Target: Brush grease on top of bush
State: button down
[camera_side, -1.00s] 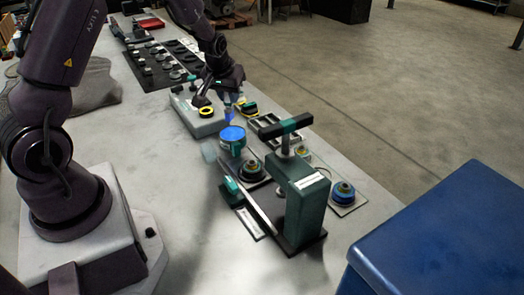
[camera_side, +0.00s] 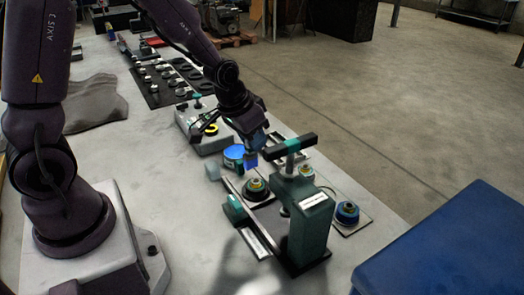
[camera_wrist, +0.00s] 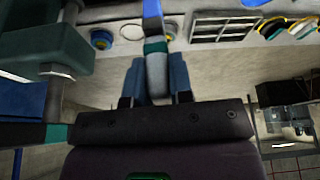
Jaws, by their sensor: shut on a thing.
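My gripper (camera_side: 258,142) is shut on a brush, with its blue fingers (camera_wrist: 158,78) on either side of the grey handle in the wrist view. The brush (camera_wrist: 155,47) has a green band and a blue end; in the side view its blue part (camera_side: 250,160) hangs below the gripper. Another, with a blue ring (camera_side: 347,212), stands on a plate at right. I cannot tell which is the bush meant.
A green press (camera_side: 310,215) with a black-and-green T-handle (camera_side: 290,145) stands close to the right of my gripper. A grey block with a yellow ring (camera_side: 211,129) is behind left. A compartment tray (camera_wrist: 222,28) shows in the wrist view. A blue box (camera_side: 450,245) stands front right.

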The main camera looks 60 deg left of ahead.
jog(key=shift+m, duration=0.6)
jog(key=shift+a+x, duration=0.2)
jog(key=shift+x, duration=0.75)
jog(key=shift+a+x, duration=0.25)
jog(key=shift+x, duration=0.65)
jog(key=shift+a+x, duration=0.2)
jog(key=shift+x, duration=0.75)
jog(key=shift+f, duration=0.55)
jog(key=shift+s, duration=0.15)
jog(key=shift+s, duration=0.3)
jog(key=shift+w, duration=0.2)
jog(key=shift+w, duration=0.75)
jog(key=shift+s, duration=0.15)
